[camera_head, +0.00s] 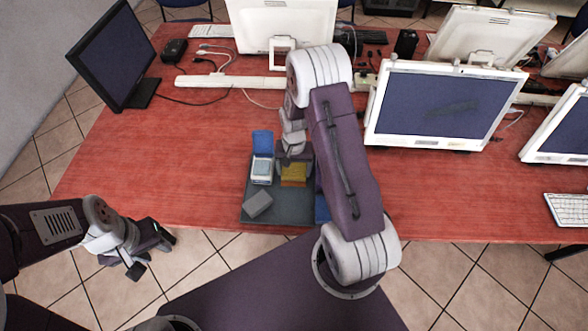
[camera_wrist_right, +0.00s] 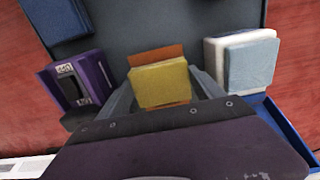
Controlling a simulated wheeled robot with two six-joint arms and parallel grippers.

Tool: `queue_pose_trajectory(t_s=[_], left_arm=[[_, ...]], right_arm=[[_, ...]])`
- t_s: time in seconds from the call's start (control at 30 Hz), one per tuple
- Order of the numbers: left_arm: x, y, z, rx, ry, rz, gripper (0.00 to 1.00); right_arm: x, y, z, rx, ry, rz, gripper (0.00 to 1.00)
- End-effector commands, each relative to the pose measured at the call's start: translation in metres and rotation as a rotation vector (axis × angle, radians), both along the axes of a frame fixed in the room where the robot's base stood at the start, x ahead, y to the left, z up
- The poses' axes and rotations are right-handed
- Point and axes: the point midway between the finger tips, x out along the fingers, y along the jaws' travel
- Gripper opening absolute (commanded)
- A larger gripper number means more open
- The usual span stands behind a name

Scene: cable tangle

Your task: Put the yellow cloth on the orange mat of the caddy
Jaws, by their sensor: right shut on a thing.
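The yellow cloth (camera_wrist_right: 162,86) is a small folded square between the two fingers of my right gripper (camera_wrist_right: 166,92), which is shut on it. In the head view the cloth (camera_head: 295,168) lies over the orange mat (camera_head: 293,183), on the dark grey caddy (camera_head: 285,214). In the right wrist view the orange mat (camera_wrist_right: 155,54) shows beyond the cloth's far edge and a little at its near side. I cannot tell whether the cloth touches the mat. My left gripper (camera_head: 150,252) is open and empty, off the table's front left edge.
A white block with a light blue top (camera_wrist_right: 252,62) stands beside the mat. A purple object with a dark window (camera_wrist_right: 80,83) is on the other side. Monitors (camera_head: 440,105) stand behind. The table's left is clear.

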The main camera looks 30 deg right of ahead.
Motion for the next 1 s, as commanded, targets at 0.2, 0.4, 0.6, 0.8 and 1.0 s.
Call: queue_pose_trajectory(t_s=[0.2,0.4,0.6,0.8,1.0], left_arm=[[0.000,0.000,-0.003,0.000,0.000,0.000,0.36],[0.000,0.000,-0.002,0.000,0.000,0.000,0.36],[0.000,0.000,-0.001,0.000,0.000,0.000,0.36],[0.000,0.000,0.002,0.000,0.000,0.000,0.36],[0.000,0.000,0.006,0.000,0.000,0.000,0.36]], right_arm=[[0.000,0.000,-0.004,0.000,0.000,0.000,0.39],[0.000,0.000,-0.003,0.000,0.000,0.000,0.98],[0.000,0.000,-0.002,0.000,0.000,0.000,0.98],[0.002,0.000,0.031,-0.001,-0.006,0.000,0.98],[0.002,0.000,0.083,-0.001,-0.005,0.000,0.98]])
